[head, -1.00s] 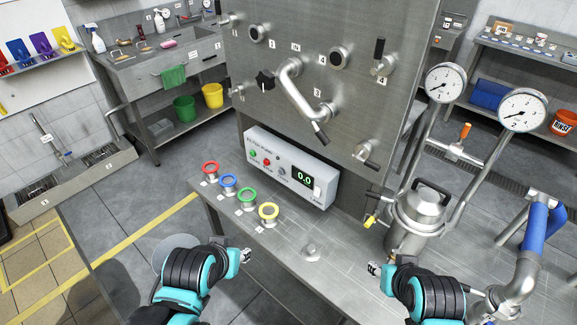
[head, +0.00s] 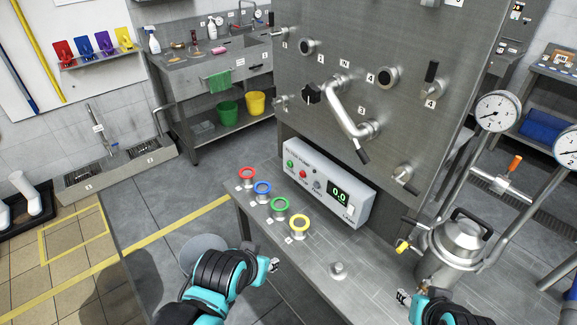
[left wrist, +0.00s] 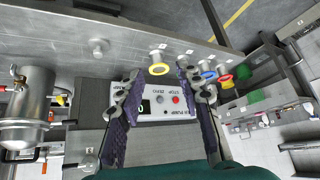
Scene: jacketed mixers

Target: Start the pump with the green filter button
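The grey filter pump box (head: 322,207) stands on the steel bench against the upright panel. The green button (head: 290,163) is at its left end, beside a red button (head: 303,174), a small knob (head: 317,184) and a display (head: 339,194) reading 0.0. My left gripper (head: 274,265) is near the bench's front edge, apart from the box. In the left wrist view it (left wrist: 162,80) is open and empty, with the box's face (left wrist: 165,113) seen between its fingers. The green button is hidden there, seemingly behind a finger. My right gripper (head: 403,297) is low at right; its opening is unclear.
Red (head: 247,173), blue (head: 262,188), green (head: 280,204) and yellow (head: 299,224) rings stand along the bench's front edge, between my left gripper and the box. A steel knob (head: 338,270) and a lidded vessel (head: 456,245) stand to the right. Valve handles jut from the panel.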

